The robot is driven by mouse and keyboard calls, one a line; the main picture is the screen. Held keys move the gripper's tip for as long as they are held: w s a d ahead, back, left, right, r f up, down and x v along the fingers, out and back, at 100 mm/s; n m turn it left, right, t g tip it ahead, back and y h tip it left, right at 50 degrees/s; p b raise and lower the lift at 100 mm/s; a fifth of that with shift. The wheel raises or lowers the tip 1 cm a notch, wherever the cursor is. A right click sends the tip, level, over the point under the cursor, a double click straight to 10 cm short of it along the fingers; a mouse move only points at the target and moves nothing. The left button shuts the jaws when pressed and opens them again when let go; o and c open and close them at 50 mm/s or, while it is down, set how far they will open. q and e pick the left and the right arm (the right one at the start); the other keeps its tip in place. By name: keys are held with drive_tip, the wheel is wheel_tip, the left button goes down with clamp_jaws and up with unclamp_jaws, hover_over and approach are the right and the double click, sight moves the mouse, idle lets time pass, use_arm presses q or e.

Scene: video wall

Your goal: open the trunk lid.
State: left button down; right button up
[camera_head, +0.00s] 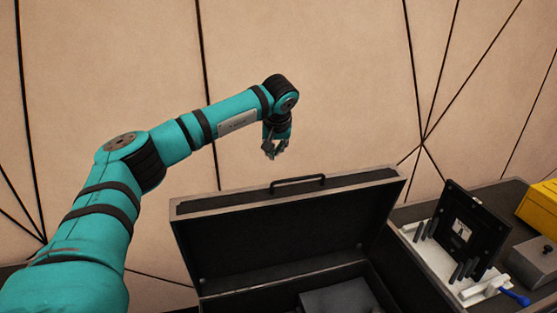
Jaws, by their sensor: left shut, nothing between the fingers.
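The trunk is a dark case with a pale metal rim, at the lower middle of the head view. Its lid (290,234) stands raised and open, with its dark inner face toward me. A black handle (298,181) shows at the lid's top edge. The trunk's inside (280,284) is partly visible, and its lower part runs out of the picture. My left gripper (272,156) is shut and empty. It hangs pointing down, above and behind the lid's top edge near the handle, apart from it. My right gripper is not in the picture.
A dark grey box (341,297) lies inside the trunk. On the right, a dark counter (415,208) carries a white fixture (437,262) with a black panel (467,229), a blue-handled tool (514,297), a grey box (535,264) and a yellow box (542,207). A beige wall stands behind.

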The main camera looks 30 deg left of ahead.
use_arm(q)
drive_tip(key=f+p, duration=0.1)
drive_tip(key=f, duration=0.1)
drive_tip(key=f+p, duration=0.1)
drive_tip(key=f, duration=0.2)
drive_tip(key=w+a+f+p, duration=0.1)
drive_tip(key=f+p, duration=0.1)
drive_tip(key=f, duration=0.1)
drive_tip(key=shift+s+d+f, duration=0.2)
drive_tip(key=shift+s+d, duration=0.1)
drive_tip(key=shift+s, duration=0.25)
drive_tip(key=shift+d+f, duration=0.1)
drive_tip(key=shift+f, duration=0.05)
